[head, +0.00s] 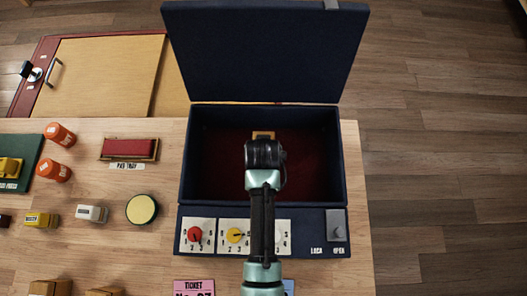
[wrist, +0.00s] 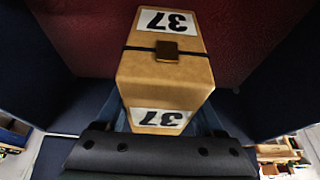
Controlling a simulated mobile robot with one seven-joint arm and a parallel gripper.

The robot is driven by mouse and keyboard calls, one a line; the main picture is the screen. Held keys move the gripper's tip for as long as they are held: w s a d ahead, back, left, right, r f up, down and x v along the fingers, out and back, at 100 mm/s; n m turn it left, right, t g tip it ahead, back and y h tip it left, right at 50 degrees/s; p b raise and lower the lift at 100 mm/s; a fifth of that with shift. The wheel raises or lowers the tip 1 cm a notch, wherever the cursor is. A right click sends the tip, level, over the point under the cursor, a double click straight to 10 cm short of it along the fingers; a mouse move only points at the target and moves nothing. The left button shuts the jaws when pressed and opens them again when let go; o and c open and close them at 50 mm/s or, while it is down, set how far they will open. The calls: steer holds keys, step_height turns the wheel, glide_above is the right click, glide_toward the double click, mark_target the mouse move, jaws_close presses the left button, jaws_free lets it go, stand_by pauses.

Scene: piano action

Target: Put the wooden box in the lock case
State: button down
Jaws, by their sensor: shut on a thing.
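The lock case (head: 186,165) is a navy box with a dark red lining, its lid (head: 265,50) standing open at the back. My gripper (head: 263,152) is over the case's opening, shut on the wooden box (head: 263,134). Only a small part of that box shows beyond my gripper in the head view. In the wrist view the wooden box (wrist: 165,70) is tan, with two white "37" labels and a dark band with a brown clasp. It is between my gripper's fingers (wrist: 163,115), with the red lining behind it. I cannot tell whether it touches the case floor.
The case front has a red knob (head: 194,234), a yellow knob (head: 235,235) and a grey latch (head: 337,226) by "LOCK" and "OPEN"; my arm covers part of the panel. A red pad (head: 129,147), a yellow round tin (head: 141,209) and orange bottles (head: 54,171) stand left.

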steer(key=shift+f, duration=1.85)
steer(key=shift+f, duration=0.2)
jaws_free()
